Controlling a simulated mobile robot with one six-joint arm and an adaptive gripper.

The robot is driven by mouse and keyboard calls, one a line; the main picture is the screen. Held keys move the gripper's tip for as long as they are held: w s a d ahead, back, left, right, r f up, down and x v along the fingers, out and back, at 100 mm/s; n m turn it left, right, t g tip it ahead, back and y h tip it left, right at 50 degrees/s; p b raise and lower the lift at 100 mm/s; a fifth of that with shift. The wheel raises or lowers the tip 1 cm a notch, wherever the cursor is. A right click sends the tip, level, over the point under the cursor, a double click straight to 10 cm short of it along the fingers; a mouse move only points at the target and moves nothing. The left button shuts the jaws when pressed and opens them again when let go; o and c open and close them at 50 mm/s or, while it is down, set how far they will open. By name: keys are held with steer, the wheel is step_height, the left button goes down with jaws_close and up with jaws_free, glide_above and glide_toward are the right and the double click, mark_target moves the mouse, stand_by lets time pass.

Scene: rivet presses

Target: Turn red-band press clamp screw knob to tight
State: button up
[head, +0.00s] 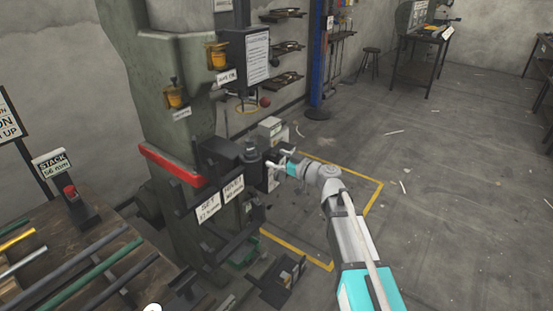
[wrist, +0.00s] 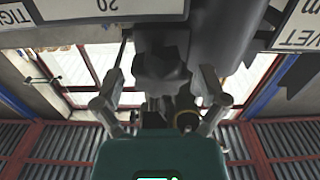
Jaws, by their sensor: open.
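The green press carries a red band (head: 172,166) across its front in the head view. A dark lobed knob (wrist: 162,68) shows in the wrist view, under a white plate (wrist: 110,8) with upside-down lettering that reads "20" and part of "TIG". My gripper (head: 277,160) is at the dark block on the right of the press. In the wrist view my gripper (wrist: 161,78) is open, with one finger on each side of the knob and visible gaps between. The knob cannot be made out clearly in the head view.
White signs (head: 208,207) hang below the dark block. A bench with rods (head: 70,275) and a red button (head: 70,190) stands at the left. A yellow floor line (head: 372,200) borders the press area. The floor to the right is mostly clear.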

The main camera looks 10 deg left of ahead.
steer(key=c, duration=1.1)
steer(key=shift+c, duration=0.2)
